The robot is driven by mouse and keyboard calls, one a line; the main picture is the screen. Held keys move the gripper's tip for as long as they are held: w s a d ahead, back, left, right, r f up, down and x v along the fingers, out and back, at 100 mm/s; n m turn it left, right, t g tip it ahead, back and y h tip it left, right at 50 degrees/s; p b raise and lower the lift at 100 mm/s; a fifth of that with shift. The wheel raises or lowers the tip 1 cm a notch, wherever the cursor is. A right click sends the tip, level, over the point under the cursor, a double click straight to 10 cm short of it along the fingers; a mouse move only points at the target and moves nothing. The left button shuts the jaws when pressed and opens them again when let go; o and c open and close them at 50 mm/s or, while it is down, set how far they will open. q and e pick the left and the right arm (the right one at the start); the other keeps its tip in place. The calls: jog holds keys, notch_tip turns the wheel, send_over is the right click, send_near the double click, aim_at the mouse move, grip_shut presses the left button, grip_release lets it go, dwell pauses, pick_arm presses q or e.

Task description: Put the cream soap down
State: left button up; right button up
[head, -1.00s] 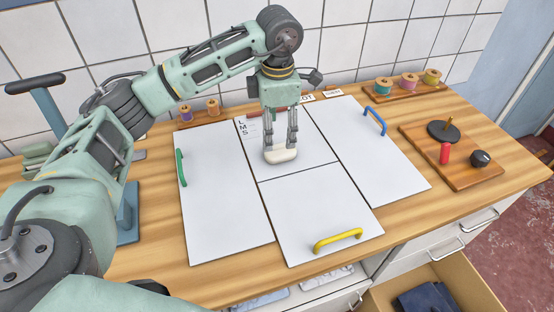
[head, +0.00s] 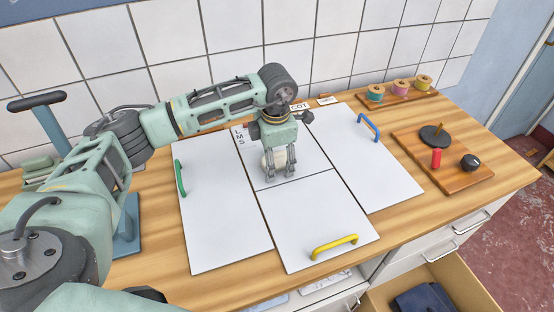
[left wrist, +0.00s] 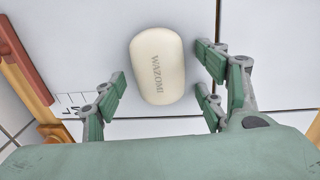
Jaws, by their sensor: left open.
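The cream soap (head: 266,160) lies on the white folding board, in its upper middle panel, partly hidden behind my left gripper's fingers in the head view. In the left wrist view the soap (left wrist: 158,66) shows whole, a pale rounded bar with lettering facing up. My left gripper (head: 280,177) is open and empty, its fingers pointing down on the near side of the soap. In the left wrist view the open fingers (left wrist: 161,85) are spread to either side of the soap's lower part, with gaps between. My right gripper is not in view.
The white board (head: 312,208) has a green handle (head: 180,178), a blue handle (head: 369,127) and a yellow handle (head: 334,246). A wooden board (head: 443,175) with a red peg and black knob stands right. Thread spools (head: 400,87) stand behind. An open drawer (head: 470,290) is below.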

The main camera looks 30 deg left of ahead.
pick_arm(q)
jog(key=shift+c, duration=0.2)
jog(key=c, duration=1.4)
jog(key=shift+r, duration=0.1)
